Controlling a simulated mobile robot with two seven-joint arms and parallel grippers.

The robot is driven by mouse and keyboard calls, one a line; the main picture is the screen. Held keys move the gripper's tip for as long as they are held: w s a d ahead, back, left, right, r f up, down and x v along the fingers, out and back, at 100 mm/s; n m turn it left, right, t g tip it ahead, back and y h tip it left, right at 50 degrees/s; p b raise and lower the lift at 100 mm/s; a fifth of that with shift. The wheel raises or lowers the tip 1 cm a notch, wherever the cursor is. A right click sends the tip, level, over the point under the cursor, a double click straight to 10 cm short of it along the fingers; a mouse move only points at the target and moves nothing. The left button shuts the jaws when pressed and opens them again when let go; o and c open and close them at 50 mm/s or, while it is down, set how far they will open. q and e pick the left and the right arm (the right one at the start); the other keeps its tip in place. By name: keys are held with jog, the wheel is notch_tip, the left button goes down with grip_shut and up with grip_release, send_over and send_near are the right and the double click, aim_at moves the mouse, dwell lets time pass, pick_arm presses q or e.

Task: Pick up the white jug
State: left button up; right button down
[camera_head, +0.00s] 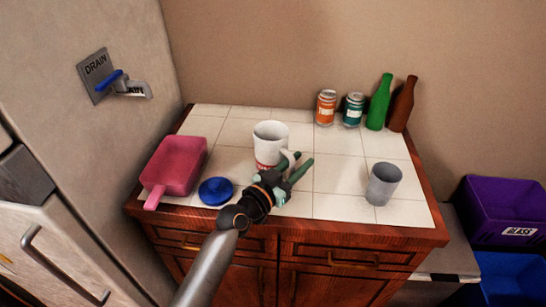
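The white jug (267,135) stands upright on the tiled counter top, left of the middle. It has red marking low on its front. My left gripper (297,162) is at the jug's right front side, with its greenish fingers spread apart. One finger overlaps the jug's right edge in the picture; I cannot tell whether it touches. The jug's lower right side, where a handle may be, is partly hidden behind the fingers. My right gripper is not in view.
A pink pan-like tray (175,165) and a blue round object (216,191) lie left of my arm. A grey cup (383,184) stands at the right. Cans (326,107) and bottles (379,102) stand at the back right. The counter's middle right is clear.

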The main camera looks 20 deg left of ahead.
pick_arm(q)
jog(key=shift+w+d, duration=0.1)
jog(key=shift+w, duration=0.1)
grip_shut()
dwell(1.3)
